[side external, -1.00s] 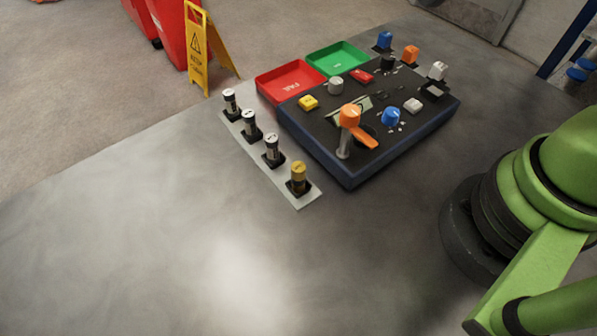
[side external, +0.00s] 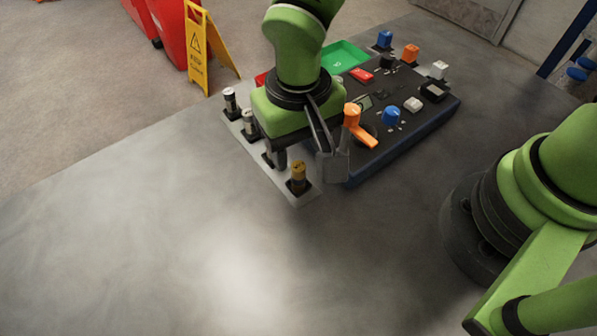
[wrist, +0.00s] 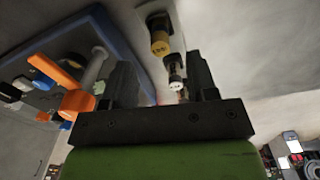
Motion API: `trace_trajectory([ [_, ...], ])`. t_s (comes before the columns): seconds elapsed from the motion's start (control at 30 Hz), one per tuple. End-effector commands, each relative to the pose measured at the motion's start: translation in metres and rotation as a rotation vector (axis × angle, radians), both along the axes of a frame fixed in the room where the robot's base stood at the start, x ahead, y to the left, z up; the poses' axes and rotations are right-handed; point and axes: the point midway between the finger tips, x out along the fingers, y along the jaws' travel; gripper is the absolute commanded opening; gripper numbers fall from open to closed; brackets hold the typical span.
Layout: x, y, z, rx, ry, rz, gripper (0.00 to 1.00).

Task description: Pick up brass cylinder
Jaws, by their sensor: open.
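The brass cylinder (side external: 298,177) stands upright in a black socket at the near end of a pale strip (side external: 305,199). In the wrist view the brass cylinder (wrist: 159,42) shows near the top, beyond the fingertips. My gripper (side external: 305,160) is open above the strip and just behind the brass cylinder, apart from it. In the wrist view its two fingers (wrist: 160,80) spread to either side of a white-topped cylinder (wrist: 177,88), which lies between them in the picture. Nothing is held. My gripper hides part of the strip and one of the dark cylinders.
A control box (side external: 400,148) with coloured knobs and an orange lever (side external: 358,128) stands right of the strip. Other white-topped cylinders (side external: 230,101) stand along the strip. A green tray (side external: 345,56) is behind, and a red tray is mostly hidden. The table (side external: 130,230) is clear in front and left.

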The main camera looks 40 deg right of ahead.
Motion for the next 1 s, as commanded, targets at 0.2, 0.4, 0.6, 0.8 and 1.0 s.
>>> trace_trajectory([
  [0.2, -0.002, 0.000, -0.030, -0.003, 0.005, 0.001, 0.53],
  [0.4, -0.001, 0.000, -0.051, 0.001, 0.001, 0.001, 0.53],
  [0.6, -0.001, 0.001, -0.052, 0.002, 0.000, 0.001, 0.53],
  [0.8, -0.001, 0.000, -0.052, 0.002, 0.000, 0.001, 0.16],
  [1.0, -0.001, 0.001, -0.052, 0.003, -0.001, 0.001, 0.00],
])
